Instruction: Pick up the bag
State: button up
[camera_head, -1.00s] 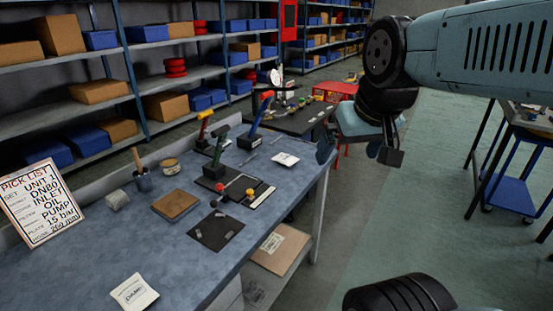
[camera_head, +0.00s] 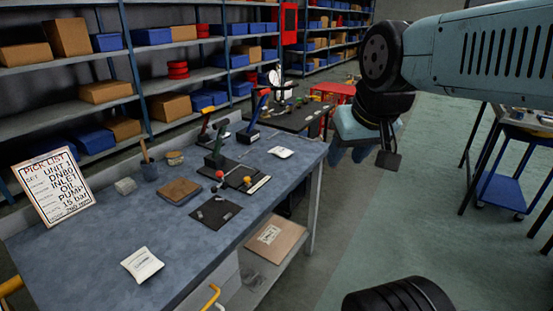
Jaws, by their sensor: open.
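A small white packet with printed writing (camera_head: 142,264) lies flat near the front edge of the blue-grey workbench (camera_head: 95,260). A second white packet (camera_head: 281,152) lies at the bench's far right end. I cannot tell from the print which of them is the bag. A crumpled clear item (camera_head: 251,279), perhaps a plastic bag, is on the shelf under the bench, beside a cardboard item. My gripper (camera_head: 362,152) hangs from my arm at the upper right, beyond the bench's right end. It is open and appears apart from all these things; its fingers are partly hidden.
A pick-list sign (camera_head: 55,185) stands at the bench's left. A brown block (camera_head: 180,191), a dark mat (camera_head: 216,212) and several coloured-handled tools occupy the middle. Yellow handles (camera_head: 211,296) show at the bottom.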

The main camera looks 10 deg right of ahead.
aim_at(283, 153)
jog(key=z, duration=0.2)
jog(key=k, duration=0.2)
jog(key=z, duration=0.55)
jog(key=i, duration=0.7)
jog(key=z, duration=0.05)
